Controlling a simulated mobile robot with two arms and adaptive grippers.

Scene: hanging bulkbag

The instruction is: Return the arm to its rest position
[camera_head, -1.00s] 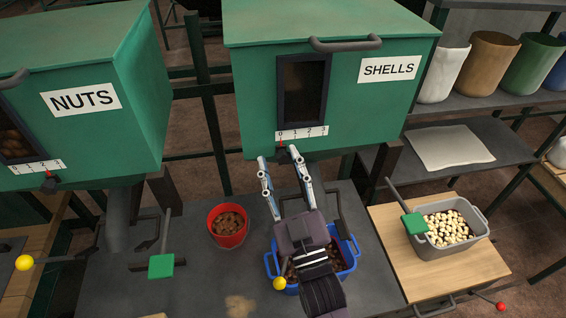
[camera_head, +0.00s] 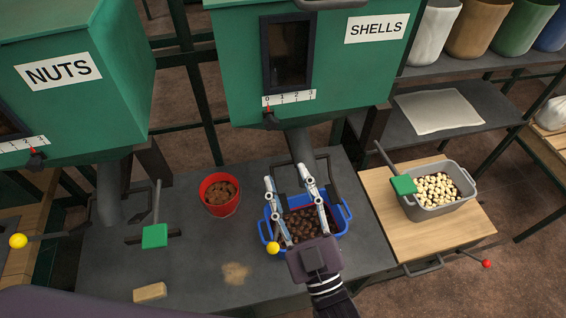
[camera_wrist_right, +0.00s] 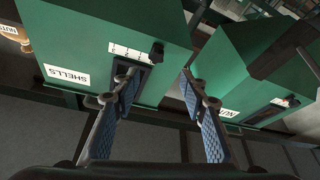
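My right gripper (camera_head: 287,177) is open and empty. Its two fingers point away from me, over the blue crate (camera_head: 339,223) of dark brown shells, below the green SHELLS hopper (camera_head: 230,75). The crate is partly hidden by the fingers. The fingers are apart from the knob (camera_head: 270,119) under the hopper's scale. In the right wrist view, the gripper (camera_wrist_right: 160,85) also shows open, with nothing between its blue-padded fingers. The SHELLS hopper (camera_wrist_right: 110,25) is beyond them. My left gripper is not in view; a dark part of my body shows at the lower left.
A red bucket (camera_head: 221,206) stands left of the crate. A tan block (camera_head: 150,292) lies at the table's front. A grey bin (camera_head: 460,204) of pale nuts stands on the wooden table at right. A green-ended lever (camera_head: 155,236) stands below the NUTS hopper (camera_head: 110,60).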

